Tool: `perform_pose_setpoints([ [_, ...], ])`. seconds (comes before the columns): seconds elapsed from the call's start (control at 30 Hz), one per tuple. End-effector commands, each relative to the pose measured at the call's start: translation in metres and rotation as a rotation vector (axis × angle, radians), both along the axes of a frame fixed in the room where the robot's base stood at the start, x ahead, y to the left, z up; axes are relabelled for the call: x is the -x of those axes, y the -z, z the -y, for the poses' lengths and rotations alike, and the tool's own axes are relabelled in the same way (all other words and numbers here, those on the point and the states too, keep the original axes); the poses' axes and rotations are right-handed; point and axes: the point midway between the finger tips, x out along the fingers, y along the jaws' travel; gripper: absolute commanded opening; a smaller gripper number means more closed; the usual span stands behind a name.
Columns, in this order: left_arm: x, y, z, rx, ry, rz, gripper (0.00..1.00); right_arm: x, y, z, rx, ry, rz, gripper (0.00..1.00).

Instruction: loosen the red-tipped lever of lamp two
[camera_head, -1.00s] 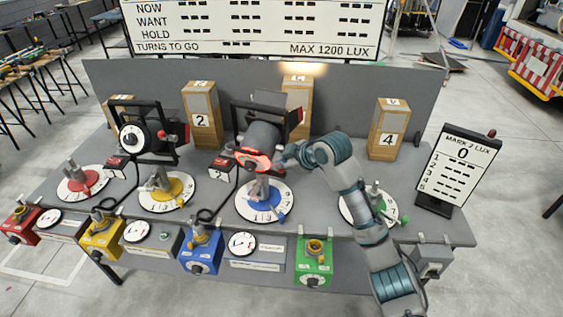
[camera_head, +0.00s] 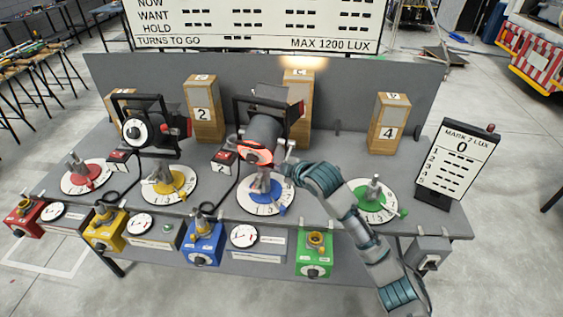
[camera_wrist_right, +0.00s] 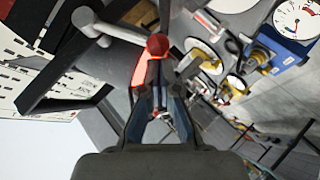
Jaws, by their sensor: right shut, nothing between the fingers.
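The black lamp (camera_head: 264,130) with a bright orange-red front rim stands above the blue dial base (camera_head: 268,205). A tag on a small box beside it seems to read 2. In the right wrist view, a red ball tip (camera_wrist_right: 158,45) on a lever shows just beyond my fingers, against the dark lamp frame. My right gripper (camera_wrist_right: 157,105) is shut and empty, pointing at the red tip; whether it touches the tip is unclear. In the head view my right gripper (camera_head: 284,166) is at the lamp's right side, small and partly blended with it. My left gripper is out of view.
Another lamp (camera_head: 140,130) with a red knob stands left, above a yellow dial (camera_head: 168,187). Red (camera_head: 88,178) and green (camera_head: 372,203) dials flank them. Wooden numbered blocks (camera_head: 388,124) stand behind. A lux sign (camera_head: 455,165) stands right. Coloured boxes (camera_head: 313,258) line the front edge.

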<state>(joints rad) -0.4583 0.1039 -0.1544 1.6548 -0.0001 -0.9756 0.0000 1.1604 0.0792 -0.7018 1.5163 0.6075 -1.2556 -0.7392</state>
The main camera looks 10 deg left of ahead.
Motion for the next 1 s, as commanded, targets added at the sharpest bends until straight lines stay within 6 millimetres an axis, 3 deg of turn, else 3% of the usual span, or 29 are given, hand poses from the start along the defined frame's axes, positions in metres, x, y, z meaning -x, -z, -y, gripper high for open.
perform_pose_setpoints([
  [0.4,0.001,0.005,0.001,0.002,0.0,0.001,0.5,-0.002,0.017,0.001,0.043,0.001,0.158,0.0],
  [1.0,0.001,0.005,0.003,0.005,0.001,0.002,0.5,-0.001,0.016,0.002,0.046,0.0,0.172,0.0],
])
